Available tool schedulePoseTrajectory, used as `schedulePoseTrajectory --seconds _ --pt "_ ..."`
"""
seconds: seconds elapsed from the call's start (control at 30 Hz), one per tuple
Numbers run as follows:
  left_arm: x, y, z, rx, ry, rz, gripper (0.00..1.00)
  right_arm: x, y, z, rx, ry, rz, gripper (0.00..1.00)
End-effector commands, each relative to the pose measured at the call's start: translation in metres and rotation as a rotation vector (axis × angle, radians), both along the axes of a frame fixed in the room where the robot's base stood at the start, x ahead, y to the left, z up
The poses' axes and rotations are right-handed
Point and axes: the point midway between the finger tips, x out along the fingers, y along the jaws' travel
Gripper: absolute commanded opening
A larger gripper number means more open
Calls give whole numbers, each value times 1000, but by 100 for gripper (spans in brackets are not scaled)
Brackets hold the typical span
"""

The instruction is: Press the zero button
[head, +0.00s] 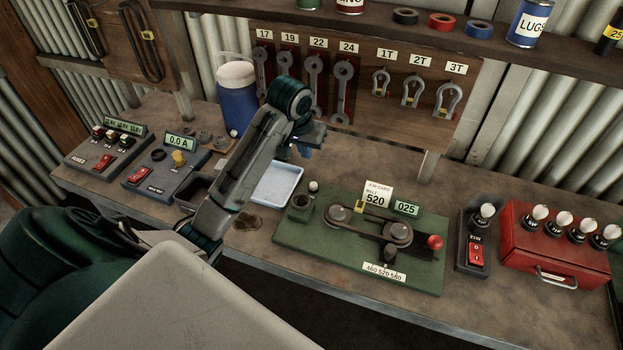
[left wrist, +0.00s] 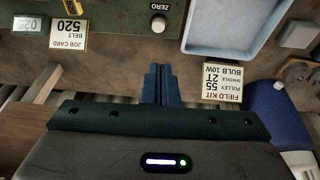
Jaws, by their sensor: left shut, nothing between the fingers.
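The zero button is a small white round knob (head: 313,187) at the back left of a green belt rig board (head: 300,235). In the left wrist view the knob (left wrist: 158,23) sits beside a ZERO label, straight beyond my fingertips and apart from them in the picture. My left gripper (head: 306,148) is shut and empty, above the bench behind the board. Its two blue fingers (left wrist: 160,70) are together in the left wrist view. The board's small green display (head: 407,208) reads 025. My right gripper is not in view.
A job card (head: 377,194) reading belt 520 stands behind the rig. A pale blue tray (head: 277,185) lies left of the board, with a blue jug (head: 237,100) behind. A red-knobbed lever (head: 435,242) is on the rig's right. A red bulb box (head: 555,250) stands farther right.

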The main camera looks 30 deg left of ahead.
Motion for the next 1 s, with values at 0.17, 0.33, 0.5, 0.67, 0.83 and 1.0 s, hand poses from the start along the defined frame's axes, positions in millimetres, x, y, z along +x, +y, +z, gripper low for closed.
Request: schedulePoseTrajectory --seconds 0.17,0.33,0.5,0.67,0.83,1.0 --pt "8 0 -32 -3 8 1 0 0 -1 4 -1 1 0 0" --pt "19 1 -68 -4 7 2 0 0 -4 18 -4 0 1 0" --pt "23 0 -97 -3 7 1 0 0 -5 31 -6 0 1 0" --pt "24 -2 -115 -1 3 1 0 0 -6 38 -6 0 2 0" --pt "24 -2 -124 0 2 0 0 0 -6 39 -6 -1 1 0" --pt "24 -2 -124 0 1 0 0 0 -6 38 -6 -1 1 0"
